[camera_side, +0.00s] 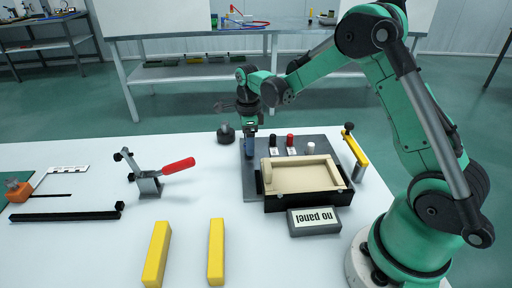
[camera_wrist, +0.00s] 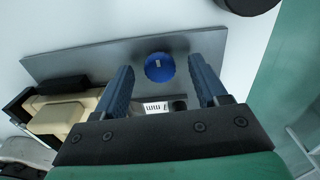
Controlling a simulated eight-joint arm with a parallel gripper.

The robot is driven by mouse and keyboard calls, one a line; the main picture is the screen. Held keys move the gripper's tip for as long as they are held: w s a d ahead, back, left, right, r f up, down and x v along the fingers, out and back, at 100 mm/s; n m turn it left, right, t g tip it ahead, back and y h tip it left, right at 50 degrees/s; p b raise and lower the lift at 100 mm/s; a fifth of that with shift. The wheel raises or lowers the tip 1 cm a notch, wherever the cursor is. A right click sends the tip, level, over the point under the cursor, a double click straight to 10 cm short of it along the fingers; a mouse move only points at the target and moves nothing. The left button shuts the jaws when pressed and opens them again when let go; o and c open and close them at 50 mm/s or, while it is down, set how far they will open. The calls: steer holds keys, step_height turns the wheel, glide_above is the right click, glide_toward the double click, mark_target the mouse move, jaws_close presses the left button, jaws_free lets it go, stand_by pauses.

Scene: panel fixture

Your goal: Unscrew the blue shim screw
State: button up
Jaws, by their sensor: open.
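The blue shim screw (camera_wrist: 159,67) shows in the wrist view as a round blue head with a small pale mark, on a grey plate (camera_wrist: 75,62). My gripper (camera_wrist: 160,64) is open, with one blue ridged finger to each side of the screw head. Gaps show between the head and both fingers. In the side view my gripper (camera_side: 250,150) points down over the back left of the grey plate (camera_side: 248,187). I cannot make out the screw apart from the blue fingers there, nor tell the height of the fingertips over it.
A dark round knob (camera_side: 225,133) is left. A red-handled clamp (camera_side: 150,184) stands farther left.

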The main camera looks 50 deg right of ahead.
jaws_close()
steer(key=shift+n, duration=0.3)
